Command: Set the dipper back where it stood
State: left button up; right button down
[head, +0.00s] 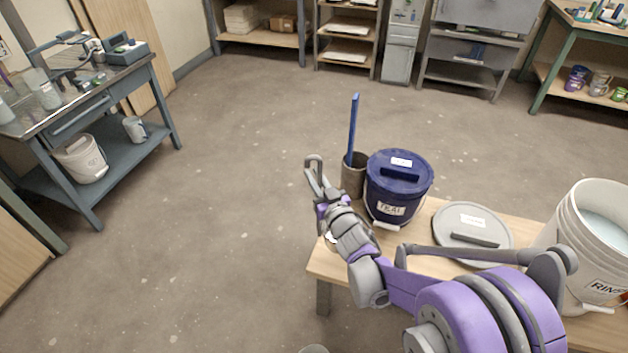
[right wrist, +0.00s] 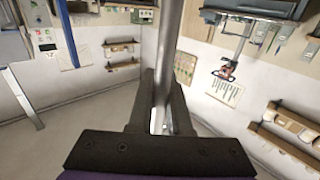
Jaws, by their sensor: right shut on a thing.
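My right gripper (head: 322,192) is shut on the grey metal handle of the dipper (head: 314,163), at the left end of the wooden bench (head: 428,258). In the right wrist view the handle (right wrist: 171,45) runs straight up between the two dark fingers (right wrist: 161,112). The dipper's lower end is mostly hidden behind my gripper and wrist, so I cannot tell whether it touches anything. My left gripper is out of view.
A grey can (head: 353,176) holding a blue stick (head: 353,125) stands close right of my gripper. Beside it are a lidded dark blue bucket (head: 385,208), a grey lid (head: 452,222) and a white rinse bucket (head: 583,240) of liquid. Open floor (head: 230,200) lies left.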

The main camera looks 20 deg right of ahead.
notch_tip(320, 180, down, 8)
jog(key=b, duration=0.5)
jog(key=shift+r+b, duration=0.15)
jog(key=shift+b, duration=0.2)
jog(key=shift+f, duration=0.45)
grip_release()
dwell(0.7)
dwell(0.8)
jog(key=s+d+p, duration=0.1)
jog(key=s, duration=1.4)
jog(key=shift+d, duration=0.2)
dwell(1.0)
